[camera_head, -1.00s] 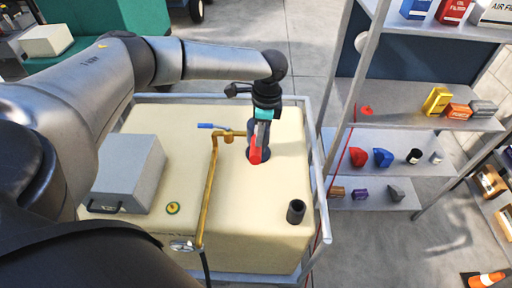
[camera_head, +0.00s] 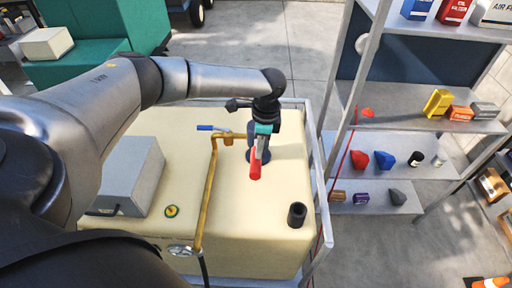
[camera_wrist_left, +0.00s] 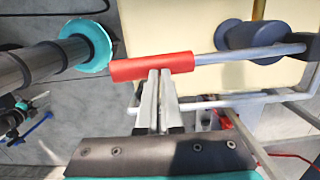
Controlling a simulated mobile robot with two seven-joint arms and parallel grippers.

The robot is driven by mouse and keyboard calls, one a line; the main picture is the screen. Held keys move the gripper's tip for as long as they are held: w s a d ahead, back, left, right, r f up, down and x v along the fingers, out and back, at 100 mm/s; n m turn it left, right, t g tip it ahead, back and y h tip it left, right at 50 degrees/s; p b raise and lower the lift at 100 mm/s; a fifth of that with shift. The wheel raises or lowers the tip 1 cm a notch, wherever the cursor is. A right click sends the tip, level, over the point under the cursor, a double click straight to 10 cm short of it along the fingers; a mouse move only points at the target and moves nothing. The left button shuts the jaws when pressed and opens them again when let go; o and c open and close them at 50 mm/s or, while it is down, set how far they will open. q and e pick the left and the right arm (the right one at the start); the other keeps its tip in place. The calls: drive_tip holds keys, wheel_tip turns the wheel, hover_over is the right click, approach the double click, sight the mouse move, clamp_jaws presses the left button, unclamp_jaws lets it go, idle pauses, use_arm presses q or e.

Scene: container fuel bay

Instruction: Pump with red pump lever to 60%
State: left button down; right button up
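The red pump lever (camera_head: 255,168) is a red grip on a metal rod. It joins a dark blue pump body (camera_head: 264,156) on top of the cream tank (camera_head: 240,220). In the left wrist view the red grip (camera_wrist_left: 150,67) lies across the picture, its rod running right to the blue pump body (camera_wrist_left: 247,38). My left gripper (camera_head: 262,148) is at the lever. In the wrist view its fingers (camera_wrist_left: 160,72) are side by side with tips together, against the red grip and not around it. My right gripper is not in view.
A brass pipe (camera_head: 209,190) with a blue-handled valve (camera_head: 212,128) stands left of the lever. A grey box (camera_head: 130,175), a round gauge or cap (camera_head: 171,211) and a black cup-like fitting (camera_head: 297,213) are on the tank. A metal frame and shelves (camera_head: 400,125) stand at the right.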

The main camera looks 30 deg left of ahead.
use_arm(q)
drive_tip(key=d, duration=0.1)
drive_tip(key=w+d+r+p, duration=0.1)
drive_tip(key=shift+w+d, duration=0.3)
drive_tip(key=shift+a+r, duration=0.1)
drive_tip(key=shift+r, duration=0.05)
wheel_tip(320, 180, up, 15)
drive_tip(key=d, duration=0.1)
drive_tip(key=shift+w+d+b, duration=0.25)
drive_tip(key=shift+w+b, duration=0.1)
drive_tip(key=shift+b, duration=0.1)
idle(0.7)
